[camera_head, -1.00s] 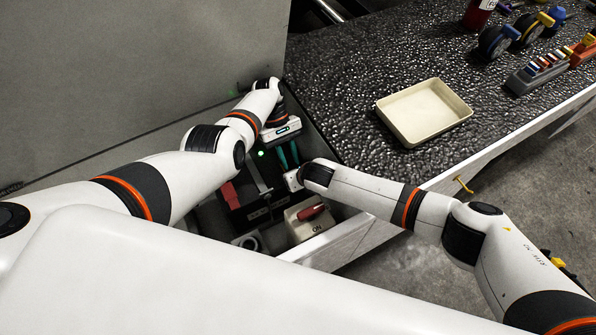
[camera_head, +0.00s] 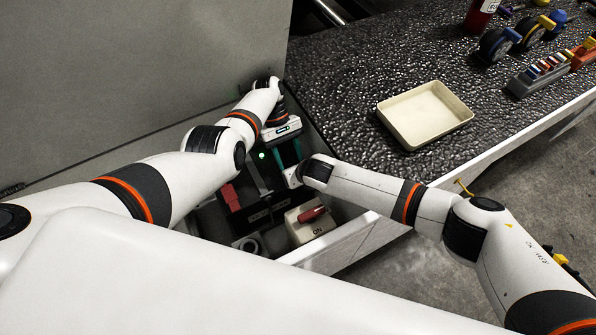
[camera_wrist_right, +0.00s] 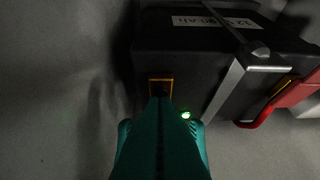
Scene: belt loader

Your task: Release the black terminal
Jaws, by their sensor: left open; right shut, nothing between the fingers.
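The black battery (camera_head: 258,213) sits in the open bay; its dark case with a white label also shows in the right wrist view (camera_wrist_right: 160,33). A small dark terminal with a brass-coloured rim (camera_wrist_right: 160,82) shows on its near side there; I cannot make out the terminal in the head view. My left gripper (camera_head: 288,155) is open, its teal fingers pointing down over the far end of the battery. My right gripper (camera_wrist_right: 160,105) is shut and empty, its fingertips right in front of the terminal; I cannot tell if they touch it.
A red cover (camera_head: 230,196) lies at the battery's left. A red switch (camera_head: 313,214) marked ON is near the bay's front wall. A small green light (camera_head: 262,155) glows beside the left gripper. An empty cream tray (camera_head: 425,115) stands on the dark textured top.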

